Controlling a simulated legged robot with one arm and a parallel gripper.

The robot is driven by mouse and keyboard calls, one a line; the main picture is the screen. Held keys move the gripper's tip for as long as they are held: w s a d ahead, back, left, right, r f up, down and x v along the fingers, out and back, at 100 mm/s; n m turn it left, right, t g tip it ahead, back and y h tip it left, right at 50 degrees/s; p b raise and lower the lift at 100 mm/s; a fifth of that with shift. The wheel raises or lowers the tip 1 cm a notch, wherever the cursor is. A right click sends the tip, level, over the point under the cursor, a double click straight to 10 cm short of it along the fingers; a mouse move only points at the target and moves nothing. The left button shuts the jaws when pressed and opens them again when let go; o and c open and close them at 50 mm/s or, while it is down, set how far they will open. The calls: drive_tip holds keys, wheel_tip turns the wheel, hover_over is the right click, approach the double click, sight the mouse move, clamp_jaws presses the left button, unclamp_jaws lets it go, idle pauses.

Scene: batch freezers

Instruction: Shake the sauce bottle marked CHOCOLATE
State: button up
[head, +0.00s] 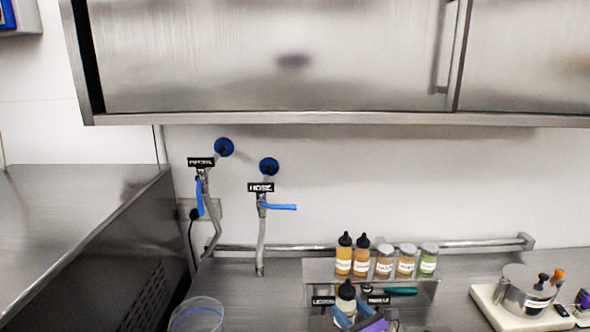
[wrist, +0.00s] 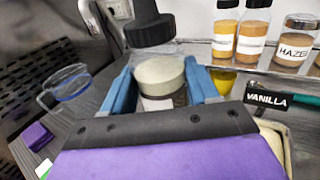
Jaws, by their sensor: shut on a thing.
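A squeeze bottle (wrist: 160,72) with a black cap and a pale cream shoulder stands between the blue fingers of my gripper (wrist: 176,98) in the wrist view. Its lower part looks darker and its white label cannot be read, so I cannot tell if it is marked CHOCOLATE. In the head view the bottle (head: 346,291) is at the bottom middle, in front of the shelf, with my gripper (head: 352,321) around it. My gripper is shut on it. The purple gripper body hides the bottle's base, so I cannot tell whether it touches anything below.
A clear shelf (head: 318,268) behind holds two black-capped bottles (head: 344,256) and several jars (head: 406,262). Signs read LEMON (head: 323,300) and VANILLA (wrist: 268,95). A clear jug (head: 197,315) stands left. A white board (head: 487,300) with a steel pot (head: 527,290) is right. A steel cabinet (head: 270,60) hangs above.

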sight(349, 290)
drive_tip(key=r, duration=0.6)
drive_tip(key=shift+s+r, duration=0.15)
drive_tip(key=shift+s, duration=0.15)
drive_tip(key=f, duration=0.8)
drive_tip(key=shift+w+a, duration=0.1)
drive_tip(key=shift+w, duration=0.15)
drive_tip(key=shift+s+r, duration=0.2)
drive_tip(key=shift+r, duration=0.05)
drive_tip(key=shift+w, duration=0.1)
